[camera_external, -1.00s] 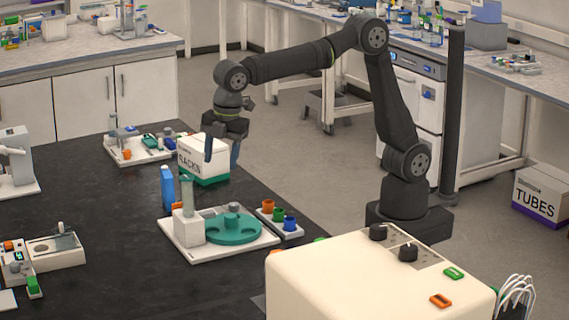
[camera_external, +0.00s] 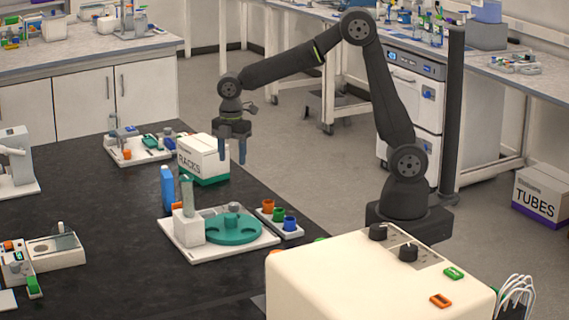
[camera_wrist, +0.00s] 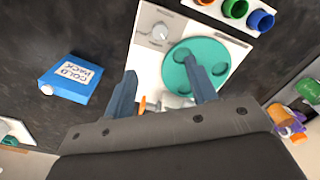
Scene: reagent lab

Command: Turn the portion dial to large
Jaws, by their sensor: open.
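My gripper (camera_external: 233,158) is open and empty, pointing down in the air in front of the white RACKS box in the external view. Its two blue-grey fingers also show spread apart in the wrist view (camera_wrist: 161,72). A small pale grey knob (camera_wrist: 160,33) with marks beside it sits on a white plate next to a round teal turntable (camera_wrist: 207,62). The cream machine (camera_external: 350,283) carries two black knobs, a rear one (camera_external: 378,232) and a front one (camera_external: 408,252). I cannot read a portion label or setting on any knob.
The white plate (camera_external: 197,255) also bears a white block with a teal cylinder. Orange, green and blue cups (camera_external: 278,218) stand beside it. The RACKS box (camera_external: 204,160) is close to my gripper.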

